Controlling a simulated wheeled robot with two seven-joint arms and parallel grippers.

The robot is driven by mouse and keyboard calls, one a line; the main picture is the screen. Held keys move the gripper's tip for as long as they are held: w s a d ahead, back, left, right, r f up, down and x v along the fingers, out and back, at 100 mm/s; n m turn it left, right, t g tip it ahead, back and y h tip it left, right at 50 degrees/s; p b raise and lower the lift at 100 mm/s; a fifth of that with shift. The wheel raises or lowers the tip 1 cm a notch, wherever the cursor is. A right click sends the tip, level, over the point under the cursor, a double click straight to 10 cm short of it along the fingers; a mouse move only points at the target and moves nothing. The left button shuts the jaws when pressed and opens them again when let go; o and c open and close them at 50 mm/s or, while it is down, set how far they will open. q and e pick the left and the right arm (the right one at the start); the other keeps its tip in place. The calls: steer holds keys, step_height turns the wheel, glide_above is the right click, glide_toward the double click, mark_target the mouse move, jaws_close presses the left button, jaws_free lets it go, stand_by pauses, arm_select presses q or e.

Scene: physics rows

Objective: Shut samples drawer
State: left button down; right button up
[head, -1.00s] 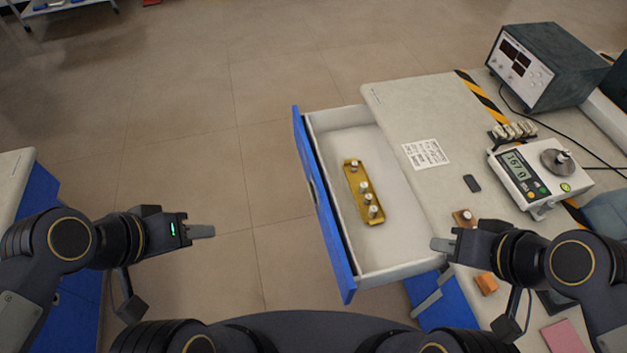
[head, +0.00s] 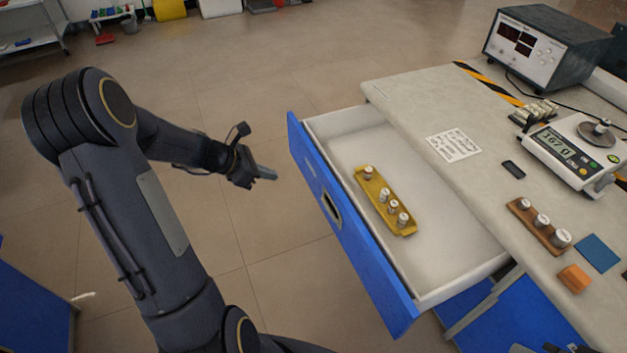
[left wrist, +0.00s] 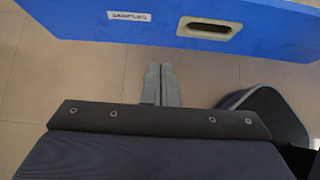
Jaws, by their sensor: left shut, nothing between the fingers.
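The samples drawer stands far open from the workbench, its blue front (head: 345,215) facing left and its pale inside in plain view. In the left wrist view the blue drawer front (left wrist: 270,28) crosses the top, with a label reading SAMPLES and a recessed handle (left wrist: 209,28). A yellow tray (head: 385,200) with several small metal weights lies in the drawer. My left gripper (head: 266,173) is shut and empty, a short way left of the drawer front's far end and apart from it. Its closed fingers (left wrist: 160,85) point at the front. My right gripper's fingers are not visible.
On the bench top (head: 425,100) are a scale (head: 575,150), a power unit (head: 550,50), a paper sheet (head: 453,145), a wooden block with weights (head: 538,226) and an orange block (head: 573,278). Open floor lies left of the drawer.

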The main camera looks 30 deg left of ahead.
mark_target(319, 180)
arm_select(q)
steer(key=shift+w+d+r+b+x, duration=0.15)
steer(key=shift+w+d+r+x, duration=0.15)
steer(key=shift+x, duration=1.8)
steer(key=shift+w+d+r+b+x, duration=0.2)
steer(key=shift+r+x, duration=0.2)
steer(key=shift+x, duration=1.65)
steer(key=shift+w+d+r+b+x, duration=0.1)
steer(key=shift+w+d+r+x, duration=0.2)
steer(key=shift+x, duration=1.8)
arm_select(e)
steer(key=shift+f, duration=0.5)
arm_select(q)
steer(key=shift+r, duration=0.1)
